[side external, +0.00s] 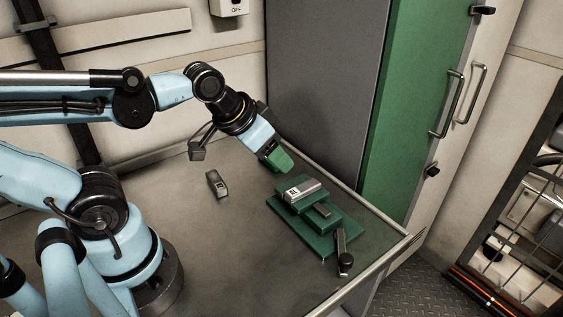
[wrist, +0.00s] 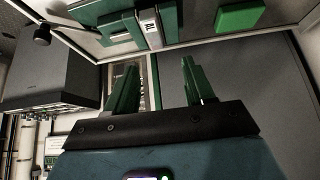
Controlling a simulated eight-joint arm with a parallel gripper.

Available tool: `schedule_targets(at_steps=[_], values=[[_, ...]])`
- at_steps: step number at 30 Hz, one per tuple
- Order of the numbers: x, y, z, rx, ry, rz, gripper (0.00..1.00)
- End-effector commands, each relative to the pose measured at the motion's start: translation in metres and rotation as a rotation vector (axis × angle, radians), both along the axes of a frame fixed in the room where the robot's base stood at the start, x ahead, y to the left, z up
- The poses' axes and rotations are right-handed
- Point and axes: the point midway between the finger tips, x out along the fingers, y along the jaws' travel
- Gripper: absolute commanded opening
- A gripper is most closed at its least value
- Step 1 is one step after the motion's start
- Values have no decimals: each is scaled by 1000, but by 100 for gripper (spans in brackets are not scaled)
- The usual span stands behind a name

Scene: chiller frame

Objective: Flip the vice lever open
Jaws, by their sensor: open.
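The green vice (side external: 288,238) sits on the bench toward its right edge, with a silver lettered block (side external: 302,189) on top. Its lever (side external: 341,243), a short grey bar with a black knob, is at the vice's near right end in the side view. In the wrist view the vice (wrist: 117,28) is at the top edge, and the lever's black knob (wrist: 42,35) shows at upper left. My gripper (side external: 275,160) is above the bench behind the vice, apart from the lever. In the wrist view its two green fingers (wrist: 160,80) are spread with nothing between them.
A small dark grey object (side external: 216,184) lies on the bench left of the vice. A green block (wrist: 240,16) shows at upper right in the wrist view. A tall grey and green cabinet (side external: 325,80) stands behind the bench. The front of the bench (side external: 240,260) is clear.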

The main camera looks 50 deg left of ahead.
Motion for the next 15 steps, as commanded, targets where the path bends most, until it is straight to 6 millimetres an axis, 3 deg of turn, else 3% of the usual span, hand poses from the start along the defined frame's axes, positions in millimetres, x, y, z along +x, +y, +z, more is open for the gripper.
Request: schedule_targets(at_steps=[1, 10, 15], values=[[4, -4, 5, 4, 18, -18, 45], [37, -43, 34, 50, 183, -167, 0], [55, -69, 46, 84, 281, -255, 0]])
